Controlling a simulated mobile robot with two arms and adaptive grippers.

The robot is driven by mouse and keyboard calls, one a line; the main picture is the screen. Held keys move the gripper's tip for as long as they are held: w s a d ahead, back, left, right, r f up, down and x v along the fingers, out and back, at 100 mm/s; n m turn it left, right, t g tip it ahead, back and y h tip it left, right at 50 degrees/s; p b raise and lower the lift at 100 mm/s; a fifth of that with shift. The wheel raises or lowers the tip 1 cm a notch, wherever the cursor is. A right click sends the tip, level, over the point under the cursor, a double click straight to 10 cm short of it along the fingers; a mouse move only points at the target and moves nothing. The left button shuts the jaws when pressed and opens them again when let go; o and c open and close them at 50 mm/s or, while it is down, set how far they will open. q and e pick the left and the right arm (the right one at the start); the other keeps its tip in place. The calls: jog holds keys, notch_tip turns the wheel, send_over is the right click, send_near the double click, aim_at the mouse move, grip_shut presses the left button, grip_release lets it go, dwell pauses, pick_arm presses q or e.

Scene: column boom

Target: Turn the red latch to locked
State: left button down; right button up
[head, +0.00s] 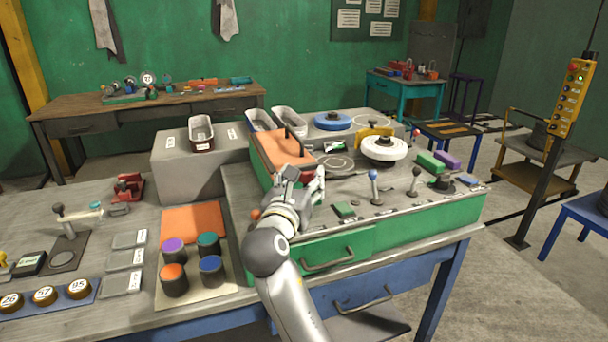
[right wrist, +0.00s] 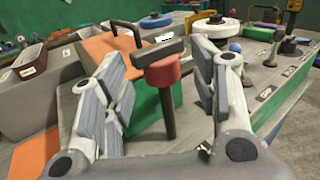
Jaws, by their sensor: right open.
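In the right wrist view a red piece (right wrist: 163,71) sits on top of a dark upright post, with a dark bar across its top. It looks like the red latch. It appears between the two fingers of my right gripper (right wrist: 160,90), which are spread apart. I see no finger closed on it, and whether one touches it I cannot tell. My left gripper is not in view.
Colored-topped cylinders (head: 173,282) stand on the bench at left.

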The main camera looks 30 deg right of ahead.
jog(key=shift+x, duration=1)
jog(key=shift+c, duration=0.3)
